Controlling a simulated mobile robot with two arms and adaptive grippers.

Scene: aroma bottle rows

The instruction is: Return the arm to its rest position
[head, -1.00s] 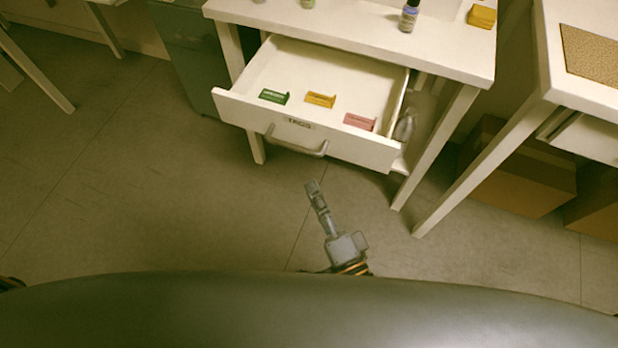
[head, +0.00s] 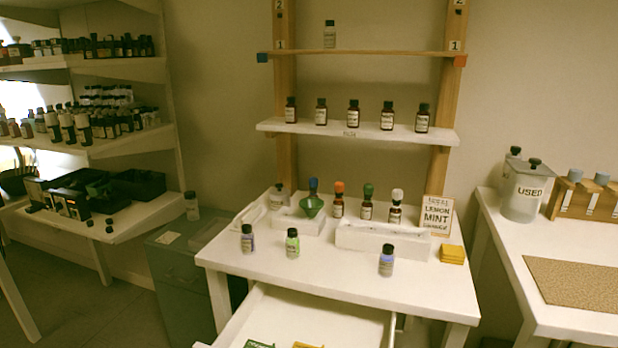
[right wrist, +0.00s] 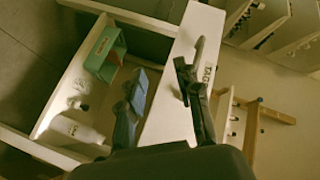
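My right gripper (right wrist: 164,78) shows in the right wrist view with its two dark fingers apart and nothing seen held between them. Behind the fingers is the white front of the drawer (right wrist: 170,105), with a TAGS label on it. The drawer holds a green tag piece (right wrist: 105,52) and a pale bottle-like object (right wrist: 75,130). In the head view the drawer (head: 262,312) stands open under the table, with a green tag (head: 258,344) and a yellow tag (head: 305,345) at the lower edge. Neither gripper shows in the head view.
The white table (head: 330,273) bears several bottles, a green funnel (head: 312,207), a LEMON MINT sign (head: 437,215) and a yellow block (head: 453,254). Wall shelves (head: 357,132) rise behind it. A cabinet (head: 180,270) stands at left, and another table (head: 515,262) with a USED jar (head: 523,190) at right.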

